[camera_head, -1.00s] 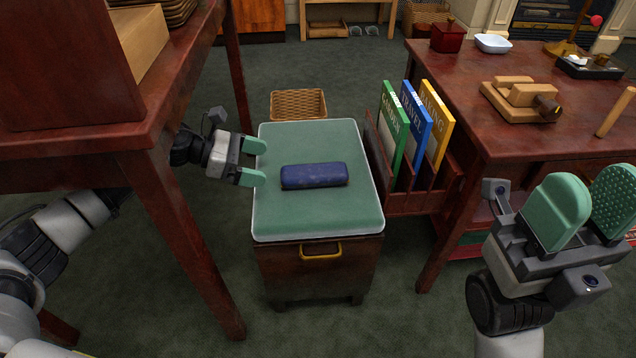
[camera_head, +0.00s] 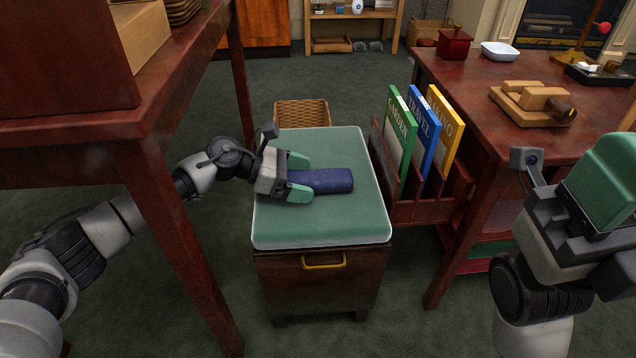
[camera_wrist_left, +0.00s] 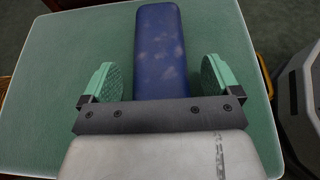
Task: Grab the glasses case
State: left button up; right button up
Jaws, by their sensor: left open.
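The blue glasses case (camera_head: 325,180) lies flat on the green cushioned top of a wooden stool (camera_head: 345,224). My left gripper (camera_head: 301,178) is open at the left end of the case, with its two green fingers on either side of that end. In the left wrist view the case (camera_wrist_left: 161,55) runs between the two fingers (camera_wrist_left: 160,80), with a gap on each side. The case's near end is hidden behind the gripper body. My right gripper (camera_head: 612,180) is at the right edge, away from the case, and only partly in view.
A rack with three upright books (camera_head: 424,130) stands just right of the stool, beside a red wooden desk (camera_head: 480,100). A wicker basket (camera_head: 302,113) is behind the stool. A table leg (camera_head: 190,240) stands close in front of my left arm.

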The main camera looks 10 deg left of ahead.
pick_arm(q)
jog(key=c, duration=0.9)
jog(key=shift+c, duration=0.7)
jog(key=shift+r, duration=0.15)
